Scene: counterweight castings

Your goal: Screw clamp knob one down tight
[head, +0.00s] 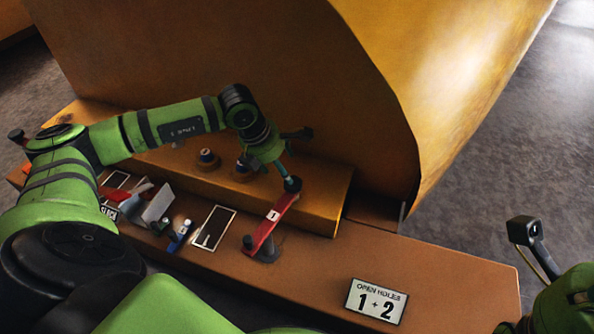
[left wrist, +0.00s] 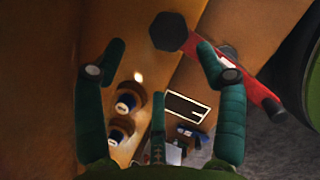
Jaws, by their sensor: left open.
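A red clamp bar (head: 279,212) with a white "1" label slants across the edge of the orange step. A dark knob (head: 292,184) sits at its upper end; in the left wrist view this appears as a black, many-sided knob (left wrist: 168,31). My left gripper (head: 283,172) is above the upper knob. Its green fingers (left wrist: 160,52) are spread, with the knob between and just beyond the tips; I cannot tell whether they touch it. My right gripper's fingers are out of view.
Two dark-topped knobs (head: 207,160) (head: 243,169) stand on the step left of the clamp. A black white-edged panel (head: 212,228), a blue bottle (head: 180,236) and a grey bracket (head: 155,206) lie left. An "OPEN HOLES 1 2" sign (head: 376,302) lies right. A large orange casting (head: 290,70) rises behind.

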